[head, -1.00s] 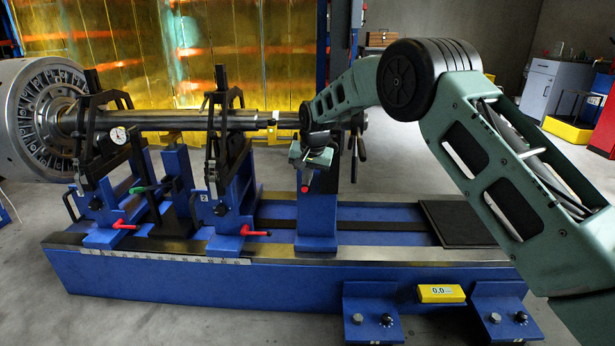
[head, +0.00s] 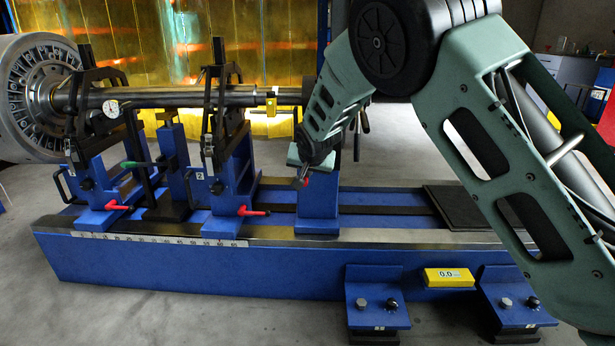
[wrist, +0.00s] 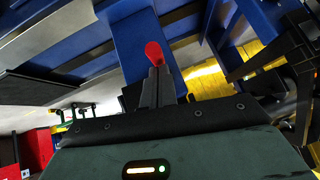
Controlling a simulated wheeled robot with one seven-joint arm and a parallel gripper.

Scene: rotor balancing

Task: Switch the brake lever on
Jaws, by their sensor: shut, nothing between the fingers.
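A red knob (wrist: 154,52), which looks like the end of the brake lever, sits on the front of the right-hand blue pedestal (head: 319,205). My gripper (wrist: 157,74) is shut, and its fingertips are at the lower edge of the knob in the wrist view. I cannot tell whether they touch it. In the head view my gripper (head: 301,183) reaches down to the pedestal's front face and largely hides the knob. The lever's shaft is hidden, so its on or off position cannot be read.
Two blue supports carry a long shaft (head: 185,100) with a large rotor (head: 28,95) at the left. Red clamp handles (head: 252,211) stick out at the front.

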